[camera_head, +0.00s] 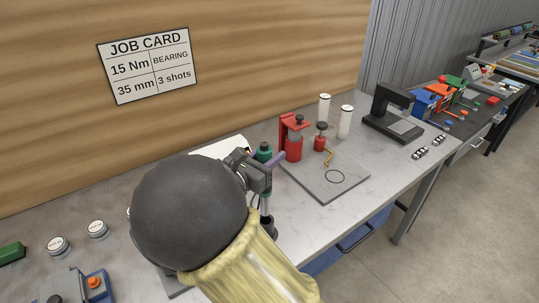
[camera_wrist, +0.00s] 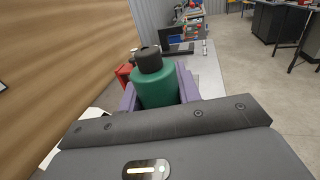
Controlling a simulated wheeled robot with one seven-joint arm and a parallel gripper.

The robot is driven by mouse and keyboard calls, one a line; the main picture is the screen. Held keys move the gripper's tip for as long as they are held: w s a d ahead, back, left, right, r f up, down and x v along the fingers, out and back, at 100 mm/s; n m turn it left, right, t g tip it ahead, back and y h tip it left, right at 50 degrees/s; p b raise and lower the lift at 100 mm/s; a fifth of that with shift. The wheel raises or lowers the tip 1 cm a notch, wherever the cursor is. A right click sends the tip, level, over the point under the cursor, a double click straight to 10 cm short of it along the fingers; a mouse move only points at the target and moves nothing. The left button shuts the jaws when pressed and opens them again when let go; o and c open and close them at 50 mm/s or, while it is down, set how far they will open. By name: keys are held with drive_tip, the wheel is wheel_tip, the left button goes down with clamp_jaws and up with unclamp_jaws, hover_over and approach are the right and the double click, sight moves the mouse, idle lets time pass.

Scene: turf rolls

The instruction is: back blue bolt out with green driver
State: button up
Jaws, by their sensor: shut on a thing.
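My gripper (camera_wrist: 158,92) is shut on the green driver (camera_wrist: 157,86), with its purple fingers on either side of the green body. The driver has a dark cap on top and looks upright. In the head view the green top of the driver (camera_head: 264,151) shows just behind my wrist, above the bench. The blue bolt cannot be made out; my arm covers much of that part of the bench.
Two white cylinders (camera_head: 345,122) and a black press (camera_head: 380,118) stand behind. Round white-topped pieces (camera_head: 97,229) sit at left.

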drive_tip(key=shift+r+p, duration=4)
drive_tip(key=shift+r, duration=0.45)
drive_tip(key=shift+f, duration=0.1)
